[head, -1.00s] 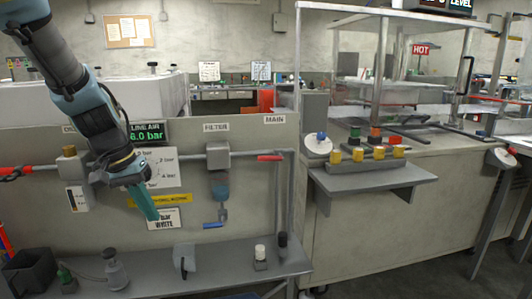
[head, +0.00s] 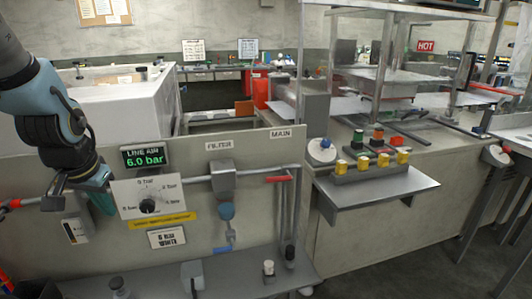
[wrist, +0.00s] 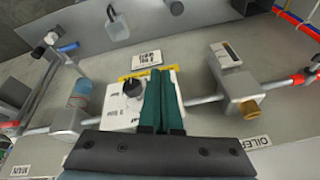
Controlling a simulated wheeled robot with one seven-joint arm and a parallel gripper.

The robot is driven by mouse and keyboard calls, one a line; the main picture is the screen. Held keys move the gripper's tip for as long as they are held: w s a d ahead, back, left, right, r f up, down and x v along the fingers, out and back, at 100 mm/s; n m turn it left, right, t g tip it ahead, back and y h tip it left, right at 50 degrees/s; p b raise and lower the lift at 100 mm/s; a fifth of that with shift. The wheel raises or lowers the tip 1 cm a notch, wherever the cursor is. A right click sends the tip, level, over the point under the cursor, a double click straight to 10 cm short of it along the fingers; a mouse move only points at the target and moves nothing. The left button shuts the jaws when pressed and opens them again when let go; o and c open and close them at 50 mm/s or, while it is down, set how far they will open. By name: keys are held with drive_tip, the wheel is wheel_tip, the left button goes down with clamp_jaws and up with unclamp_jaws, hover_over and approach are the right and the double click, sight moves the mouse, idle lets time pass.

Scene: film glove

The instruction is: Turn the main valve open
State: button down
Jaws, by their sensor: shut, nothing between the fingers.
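The main valve's red handle (head: 277,179) is on the pipe at the right end of the grey panel, below the MAIN label (head: 281,133). It lies roughly level, in line with the pipe. In the wrist view its red end (wrist: 10,125) shows at the left edge, near the MAIN label (wrist: 20,170). My gripper (head: 103,203) is at the panel's left part, beside the regulator dial plate and well left of the valve. In the wrist view its green fingers (wrist: 162,78) are together, empty, over part of the dial plate. My gripper is apart from the handle.
The line air display (head: 144,157) reads 6.0 bar. The regulator knob (head: 147,206), filter (head: 223,176) and blue lever (head: 222,250) lie between my gripper and the valve. A lower shelf (head: 225,272) holds small parts. A side shelf (head: 375,190) with yellow knobs juts out at right.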

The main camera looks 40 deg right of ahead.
drive_tip(key=d+r+m+h, duration=0.1)
drive_tip(key=d+r+m, duration=0.1)
drive_tip(key=d+m, duration=0.3)
drive_tip(key=m+g+h, duration=0.2)
drive_tip(key=m+h, duration=0.5)
drive_tip(key=m, duration=0.5)
approach(281, 179)
drive_tip(key=shift+b+x, duration=1.05)
drive_tip(key=shift+x, duration=1.8)
drive_tip(key=shift+w, duration=0.15)
drive_tip(key=shift+f, duration=0.1)
